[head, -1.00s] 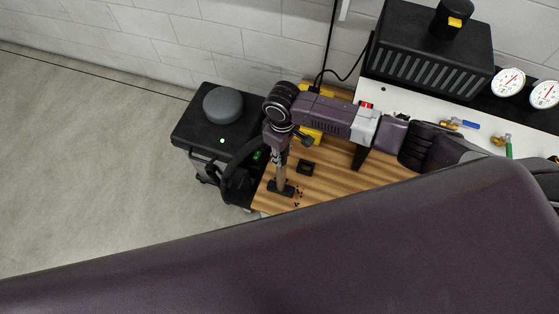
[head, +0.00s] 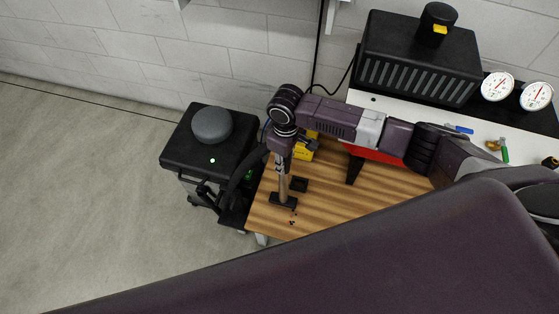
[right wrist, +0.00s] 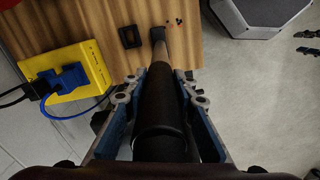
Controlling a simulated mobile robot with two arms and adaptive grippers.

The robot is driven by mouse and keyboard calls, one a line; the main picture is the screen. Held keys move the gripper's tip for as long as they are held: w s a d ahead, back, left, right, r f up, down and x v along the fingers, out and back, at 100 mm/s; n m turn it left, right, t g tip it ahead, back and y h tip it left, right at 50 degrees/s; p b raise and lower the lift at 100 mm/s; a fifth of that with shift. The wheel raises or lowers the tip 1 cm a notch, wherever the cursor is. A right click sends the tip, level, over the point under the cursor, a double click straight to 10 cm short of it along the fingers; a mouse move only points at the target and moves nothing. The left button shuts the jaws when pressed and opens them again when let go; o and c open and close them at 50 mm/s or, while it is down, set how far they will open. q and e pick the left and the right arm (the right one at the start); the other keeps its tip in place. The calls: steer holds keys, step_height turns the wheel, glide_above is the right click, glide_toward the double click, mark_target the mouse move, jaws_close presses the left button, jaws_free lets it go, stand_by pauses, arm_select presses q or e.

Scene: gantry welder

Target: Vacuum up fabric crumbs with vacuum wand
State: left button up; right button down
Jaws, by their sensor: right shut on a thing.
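The vacuum wand (head: 283,183) is a slim tube with a flat dark nozzle (head: 284,200), upright over the wooden table. My right gripper (head: 280,147) is shut on its black handle (right wrist: 158,110), which fills the middle of the right wrist view. A few dark and reddish fabric crumbs (head: 292,221) lie just in front of the nozzle; they also show beside the nozzle in the right wrist view (right wrist: 174,21). I cannot tell whether the nozzle touches the wood. The black vacuum (head: 190,150) with a green light stands left of the table, its hose (head: 240,175) beside it. My left gripper is out of view.
A small black square holder (head: 299,184) lies behind the nozzle. A yellow power box (right wrist: 65,75) with a blue plug is near the wall side of the table (head: 330,205). A black machine (head: 420,65) and gauges (head: 497,86) stand at the right. Floor at left is clear.

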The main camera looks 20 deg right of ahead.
steer(key=shift+s+a+p, duration=1.85)
steer(key=shift+s+p, duration=1.35)
steer(key=shift+s, duration=0.55)
steer(key=w+r+p, duration=0.4)
steer(key=r+p, duration=0.2)
steer(key=r, duration=0.2)
steer(key=shift+w+d+p, duration=0.2)
steer(key=shift+d+p, duration=0.2)
steer(key=shift+d, duration=0.05)
